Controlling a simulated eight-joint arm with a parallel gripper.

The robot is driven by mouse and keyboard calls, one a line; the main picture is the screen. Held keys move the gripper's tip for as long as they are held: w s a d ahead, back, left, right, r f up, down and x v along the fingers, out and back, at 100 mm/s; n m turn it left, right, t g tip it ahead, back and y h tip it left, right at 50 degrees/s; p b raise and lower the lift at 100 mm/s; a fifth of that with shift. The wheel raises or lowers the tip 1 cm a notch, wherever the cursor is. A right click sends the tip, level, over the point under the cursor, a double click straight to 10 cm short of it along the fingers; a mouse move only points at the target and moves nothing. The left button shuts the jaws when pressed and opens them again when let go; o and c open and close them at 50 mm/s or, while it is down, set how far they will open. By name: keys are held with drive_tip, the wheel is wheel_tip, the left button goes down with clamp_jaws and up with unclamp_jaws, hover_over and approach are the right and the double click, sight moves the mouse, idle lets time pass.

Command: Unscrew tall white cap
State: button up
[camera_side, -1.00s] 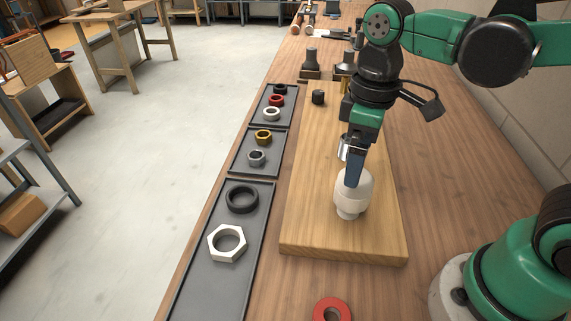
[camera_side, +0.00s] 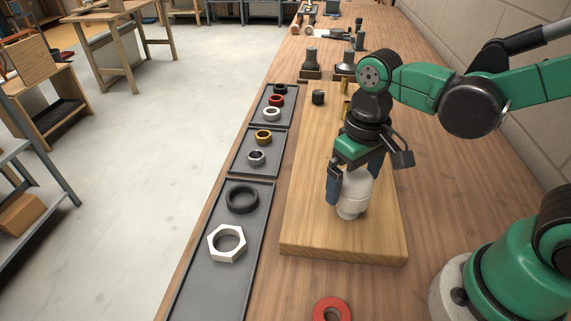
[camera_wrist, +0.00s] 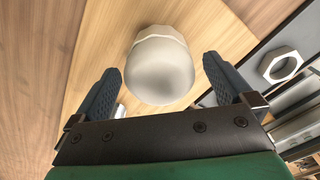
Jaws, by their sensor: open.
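The tall white cap (camera_side: 354,193) stands upright on the wooden board (camera_side: 300,237), near its front end. It also shows in the wrist view (camera_wrist: 160,66), between my two fingers but a little beyond their tips. My gripper (camera_side: 352,190) is open, with its fingers spread to the two sides of the cap. In the wrist view my gripper (camera_wrist: 162,68) shows a gap between each finger and the cap. The cap's upper part is partly hidden by my gripper in the side view.
Grey trays left of the board hold a white hex nut (camera_side: 227,243), a black ring (camera_side: 242,198) and several smaller rings. A red ring (camera_side: 332,311) lies at the table's front. A small black cap (camera_side: 318,97) and brass fittings stand farther back on the board.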

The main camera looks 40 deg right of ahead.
sight(355, 175)
drive_tip(key=shift+c, duration=0.2)
drive_tip(key=c, duration=1.1)
drive_tip(key=n, duration=0.5)
drive_tip(key=shift+c, duration=0.2)
drive_tip(key=n, duration=0.5)
drive_tip(key=shift+a+r, duration=0.1)
drive_tip(key=o, duration=1.2)
drive_tip(key=shift+r, duration=2.5)
